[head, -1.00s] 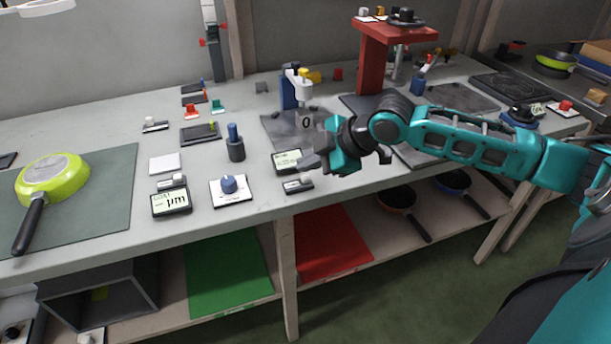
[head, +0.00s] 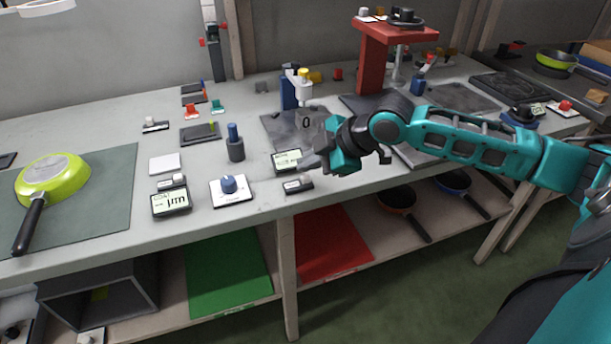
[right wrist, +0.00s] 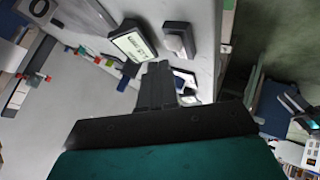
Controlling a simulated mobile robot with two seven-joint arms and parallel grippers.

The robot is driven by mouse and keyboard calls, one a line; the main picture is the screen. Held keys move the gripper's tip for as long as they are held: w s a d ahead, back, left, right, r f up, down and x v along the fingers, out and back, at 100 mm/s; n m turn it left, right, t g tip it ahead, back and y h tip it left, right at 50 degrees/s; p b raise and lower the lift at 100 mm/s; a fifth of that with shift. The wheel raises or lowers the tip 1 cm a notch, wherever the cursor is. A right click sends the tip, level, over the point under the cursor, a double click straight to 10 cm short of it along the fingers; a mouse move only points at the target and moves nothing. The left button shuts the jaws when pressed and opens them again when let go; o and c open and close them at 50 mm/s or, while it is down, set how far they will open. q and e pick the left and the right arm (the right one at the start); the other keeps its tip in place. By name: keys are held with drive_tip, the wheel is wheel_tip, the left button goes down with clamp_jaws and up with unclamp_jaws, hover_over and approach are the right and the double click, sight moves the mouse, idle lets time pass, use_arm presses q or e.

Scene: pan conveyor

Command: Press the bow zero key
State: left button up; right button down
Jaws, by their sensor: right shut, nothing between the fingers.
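Two small dark key blocks, each with a pale key, show in the head view. One key block (head: 298,184) sits at the bench's front edge, below a small display (head: 288,160). The other key block (head: 172,182) is farther left, above a display with large characters (head: 170,203). Labels are too small to tell which is the bow zero key. My right gripper (head: 312,163) is shut and empty, just above and beside the nearer block, apart from its key. In the right wrist view, this block (right wrist: 178,38) and its display (right wrist: 133,43) lie beyond the shut fingers (right wrist: 157,80). My left gripper is out of view.
A white plate with a blue knob (head: 230,190) stands between the displays. A dark blue post (head: 235,145) and a gauge stand (head: 290,92) are behind. A green pan (head: 52,180) lies on a mat at left. The front bench strip around the blocks is mostly clear.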

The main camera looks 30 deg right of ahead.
drive_tip(key=shift+f, duration=0.15)
drive_tip(key=shift+f, duration=0.3)
drive_tip(key=shift+f, duration=0.55)
idle(0.8)
drive_tip(key=shift+p, duration=0.3)
drive_tip(key=shift+r+p, duration=0.95)
drive_tip(key=shift+p, duration=0.25)
